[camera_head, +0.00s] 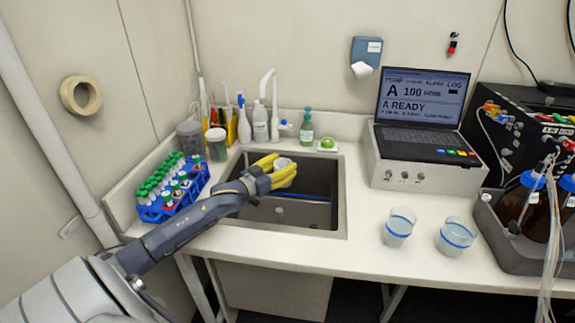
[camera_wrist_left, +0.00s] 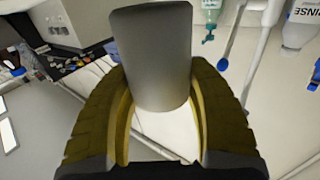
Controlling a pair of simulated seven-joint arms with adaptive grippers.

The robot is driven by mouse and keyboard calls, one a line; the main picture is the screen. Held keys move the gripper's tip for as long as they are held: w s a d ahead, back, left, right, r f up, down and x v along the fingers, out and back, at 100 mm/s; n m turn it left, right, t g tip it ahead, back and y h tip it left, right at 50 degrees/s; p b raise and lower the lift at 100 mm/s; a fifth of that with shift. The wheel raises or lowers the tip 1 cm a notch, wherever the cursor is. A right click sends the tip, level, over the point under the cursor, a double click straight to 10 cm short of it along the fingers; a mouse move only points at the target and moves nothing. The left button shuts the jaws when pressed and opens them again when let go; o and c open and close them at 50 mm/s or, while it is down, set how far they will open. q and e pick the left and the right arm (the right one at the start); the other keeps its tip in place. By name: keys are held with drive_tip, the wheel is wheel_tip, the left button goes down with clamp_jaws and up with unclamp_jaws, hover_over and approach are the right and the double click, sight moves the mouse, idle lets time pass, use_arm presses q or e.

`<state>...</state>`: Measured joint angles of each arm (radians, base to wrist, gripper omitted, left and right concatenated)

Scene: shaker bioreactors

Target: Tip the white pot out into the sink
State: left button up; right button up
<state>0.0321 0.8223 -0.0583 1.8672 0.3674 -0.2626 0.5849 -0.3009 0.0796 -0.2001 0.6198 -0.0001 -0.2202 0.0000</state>
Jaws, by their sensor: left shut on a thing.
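The white pot (camera_head: 284,164) is held above the back part of the sink (camera_head: 312,215). My left gripper (camera_head: 277,174), with yellow fingers, is shut around the pot's sides. In the left wrist view the pot (camera_wrist_left: 153,58) is a plain grey-looking cylinder between the two curved yellow fingers (camera_wrist_left: 158,110). Part of the pot is hidden by the fingers in the head view. I cannot tell its exact tilt, and its contents do not show clearly. My right gripper is not in view.
A blue rack (camera_head: 172,198) of capped tubes stands left of the sink. The tap (camera_head: 268,88) and several bottles stand behind it. Two cups of liquid (camera_head: 398,228) (camera_head: 456,236) stand on the right counter, before the laptop (camera_head: 422,105). A dark tray (camera_head: 505,243) holds bottles at far right.

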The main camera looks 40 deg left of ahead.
use_arm(q)
drive_tip(key=shift+f+m, duration=0.7)
drive_tip(key=shift+f, duration=1.2)
drive_tip(key=m, duration=0.2)
drive_tip(key=shift+r+m, duration=0.3)
drive_tip(key=shift+m, duration=0.1)
drive_tip(key=shift+d+r+m, duration=0.1)
drive_tip(key=shift+r+m, duration=0.1)
drive_tip(key=shift+m, duration=0.5)
drive_tip(key=shift+d+r+m+g, duration=0.15)
drive_tip(key=shift+d+m+g, duration=0.05)
drive_tip(key=shift+m+g, duration=0.1)
drive_tip(key=shift+s+d+r+m+y, duration=0.15)
drive_tip(key=shift+d+r+m, duration=0.3)
drive_tip(key=shift+d+m, duration=0.5)
drive_tip(key=shift+d+r+m+y, duration=0.25)
drive_tip(key=shift+d+r+m, duration=0.35)
drive_tip(key=shift+m, duration=0.45)
drive_tip(key=shift+s+d+r+m+y, duration=0.1)
drive_tip(key=shift+d+r+m+y, duration=0.2)
drive_tip(key=shift+d+m, duration=0.7)
drive_tip(key=shift+a, duration=0.1)
